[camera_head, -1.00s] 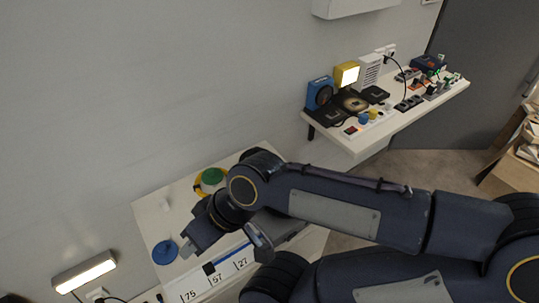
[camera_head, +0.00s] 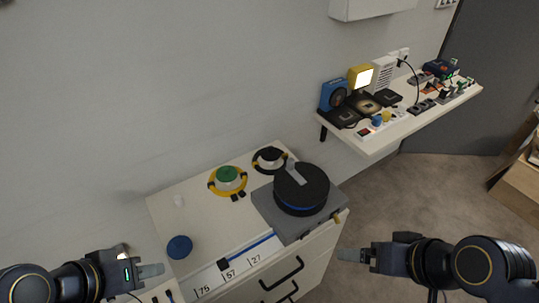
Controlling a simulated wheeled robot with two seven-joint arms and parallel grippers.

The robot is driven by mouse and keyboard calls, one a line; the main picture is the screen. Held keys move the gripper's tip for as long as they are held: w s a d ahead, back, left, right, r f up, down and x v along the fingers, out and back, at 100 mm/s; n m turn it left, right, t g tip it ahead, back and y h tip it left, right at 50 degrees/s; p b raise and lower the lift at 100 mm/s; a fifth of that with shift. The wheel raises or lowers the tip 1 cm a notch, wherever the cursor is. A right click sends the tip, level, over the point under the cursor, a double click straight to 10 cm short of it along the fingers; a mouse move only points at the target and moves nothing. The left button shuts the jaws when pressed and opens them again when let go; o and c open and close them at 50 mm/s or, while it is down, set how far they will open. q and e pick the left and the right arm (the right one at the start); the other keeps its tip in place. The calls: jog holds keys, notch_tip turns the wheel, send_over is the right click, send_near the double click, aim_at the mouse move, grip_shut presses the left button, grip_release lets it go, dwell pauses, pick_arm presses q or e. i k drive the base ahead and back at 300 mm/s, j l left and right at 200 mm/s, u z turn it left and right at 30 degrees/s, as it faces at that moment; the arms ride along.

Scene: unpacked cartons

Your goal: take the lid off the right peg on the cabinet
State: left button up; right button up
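The cabinet (camera_head: 215,218) has a white top. A black drum (camera_head: 301,188) with a grey bar on top stands on a grey block at the right. I cannot tell which is the right peg's lid. My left gripper (camera_head: 150,271) is left of the cabinet front; my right gripper (camera_head: 352,256) is right of it. Neither visibly holds anything.
Number labels and a blue strip (camera_head: 257,242) run along the cabinet's front edge, above dark drawer handles (camera_head: 283,273). A wall shelf (camera_head: 375,144) with several devices stands at the upper right. Grey floor is clear right of the cabinet.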

aim_at(271, 153)
jog(key=z, duration=0.15)
jog(key=k+l, duration=0.1)
jog(key=l, duration=0.15)
jog(key=k+l, duration=0.15)
jog(key=l, duration=0.45)
jog(key=i+l+z, duration=0.1)
jog(key=l, duration=0.4)
jog(key=i+l, duration=0.15)
jog(key=l, duration=0.3)
jog(key=i+j+z, duration=0.1)
jog(key=i, duration=0.6)
